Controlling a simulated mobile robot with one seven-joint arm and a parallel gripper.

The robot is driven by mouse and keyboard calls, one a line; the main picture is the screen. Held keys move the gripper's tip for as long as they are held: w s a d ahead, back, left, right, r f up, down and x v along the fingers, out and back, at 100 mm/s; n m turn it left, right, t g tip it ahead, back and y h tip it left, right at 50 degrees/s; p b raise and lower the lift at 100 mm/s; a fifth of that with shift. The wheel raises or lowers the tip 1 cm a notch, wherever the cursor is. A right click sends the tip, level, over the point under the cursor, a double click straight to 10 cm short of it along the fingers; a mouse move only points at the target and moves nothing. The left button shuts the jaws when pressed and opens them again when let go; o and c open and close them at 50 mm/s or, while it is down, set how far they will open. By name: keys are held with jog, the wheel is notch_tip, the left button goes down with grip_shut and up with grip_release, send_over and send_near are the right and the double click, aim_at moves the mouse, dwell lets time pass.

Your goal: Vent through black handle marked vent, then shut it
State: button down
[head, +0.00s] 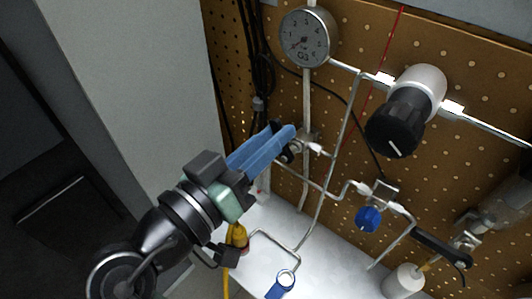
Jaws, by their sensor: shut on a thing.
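My gripper (284,134) has long blue fingers and reaches from the lower left to a small metal valve (308,140) on the tubing below the gauge. The fingers are shut on a black handle (287,156) at this valve. Only a small dark part of the handle shows beneath the fingertips; the rest is hidden, so its angle cannot be told. No vent marking can be read. A second black lever handle (440,245) sits on a valve at the lower right, apart from my gripper.
A round gauge (306,37) is above the valve. A regulator with a black knob (396,128) is at upper right, and a blue knob (368,219) below it. Bent metal tubes cross the brown pegboard (470,85). A grey panel (140,75) stands at left.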

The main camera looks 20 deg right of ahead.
jog(key=m+b, duration=0.1)
jog(key=s+m+b, duration=0.1)
jog(key=m+b, duration=0.2)
jog(key=b, duration=0.1)
jog(key=shift+s+d+r+m, duration=0.1)
jog(key=shift+s+d+m, duration=0.05)
jog(key=shift+d+m, duration=0.2)
jog(key=shift+d, duration=0.1)
jog(key=c, duration=0.8)
grip_release()
jog(key=shift+r, duration=0.1)
jog(key=v, duration=1.3)
